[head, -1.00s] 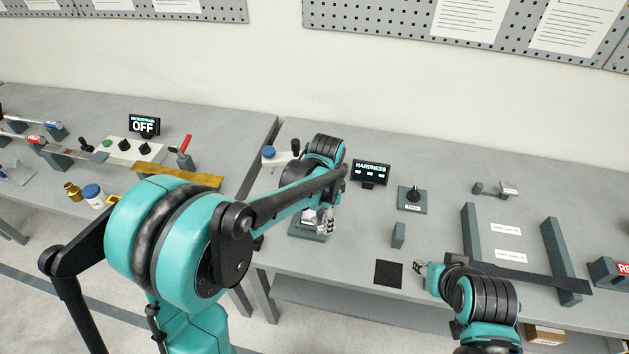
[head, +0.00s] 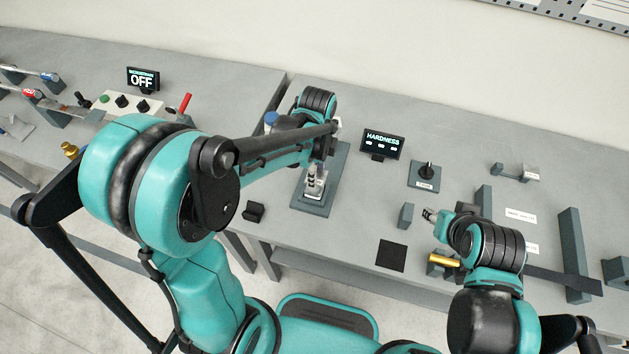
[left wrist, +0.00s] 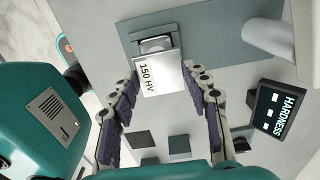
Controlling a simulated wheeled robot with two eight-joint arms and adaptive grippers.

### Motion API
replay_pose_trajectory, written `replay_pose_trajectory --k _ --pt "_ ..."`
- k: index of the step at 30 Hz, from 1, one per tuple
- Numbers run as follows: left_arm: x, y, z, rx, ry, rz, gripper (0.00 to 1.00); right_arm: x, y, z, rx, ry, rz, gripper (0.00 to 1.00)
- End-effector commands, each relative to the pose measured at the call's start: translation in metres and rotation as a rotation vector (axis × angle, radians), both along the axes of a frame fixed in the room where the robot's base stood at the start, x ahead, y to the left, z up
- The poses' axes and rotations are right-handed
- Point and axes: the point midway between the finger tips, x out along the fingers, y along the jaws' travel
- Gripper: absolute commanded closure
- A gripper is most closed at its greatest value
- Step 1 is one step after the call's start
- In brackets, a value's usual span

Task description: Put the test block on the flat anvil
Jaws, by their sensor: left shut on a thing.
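The test block, a pale square block marked 150 HV (left wrist: 152,80), lies between the fingertips of my left gripper (left wrist: 160,78) in the left wrist view. The gripper is shut on it. Just beyond the block is a small grey piece in a dark frame (left wrist: 155,45), which seems to be the flat anvil on the tester's base plate (left wrist: 200,28). Whether the block touches it I cannot tell. In the head view my left gripper (head: 315,181) is over the tester's base plate (head: 312,206); my arm hides part of the tester. My right gripper (head: 430,214) is near a small grey block, its jaws unclear.
The HARDNESS display (head: 382,143) and a knob on a plate (head: 425,177) stand right of the tester. A small grey block (head: 406,215), a black square (head: 391,256) and a brass cylinder (head: 443,261) are nearer the front.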

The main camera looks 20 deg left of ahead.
Motion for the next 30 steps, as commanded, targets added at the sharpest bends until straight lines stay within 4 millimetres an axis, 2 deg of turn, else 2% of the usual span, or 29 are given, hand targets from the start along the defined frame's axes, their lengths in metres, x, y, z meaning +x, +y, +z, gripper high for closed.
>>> replay_pose_trajectory --k 5,12,23,24,26,30 --pt "-0.002 0.005 -0.009 0.000 0.000 0.001 0.91 0.000 0.000 -0.003 0.000 0.000 0.000 0.60" --pt "-0.002 0.005 -0.043 0.000 0.000 0.001 0.91 0.000 0.000 -0.016 0.000 0.000 0.000 0.60" --pt "-0.002 0.005 -0.047 0.000 0.000 0.001 0.91 0.000 0.000 -0.018 0.000 0.000 0.000 0.60" --pt "-0.002 0.005 -0.047 0.000 0.000 0.001 0.51 0.000 0.000 -0.018 0.000 0.000 0.000 0.60" --pt "-0.002 0.005 -0.046 0.000 0.000 0.001 0.35 0.000 0.000 -0.018 0.000 0.000 0.000 0.60" --pt "-0.002 0.005 -0.046 0.000 0.000 0.001 0.32 0.000 0.000 -0.017 0.000 0.000 0.000 0.60"
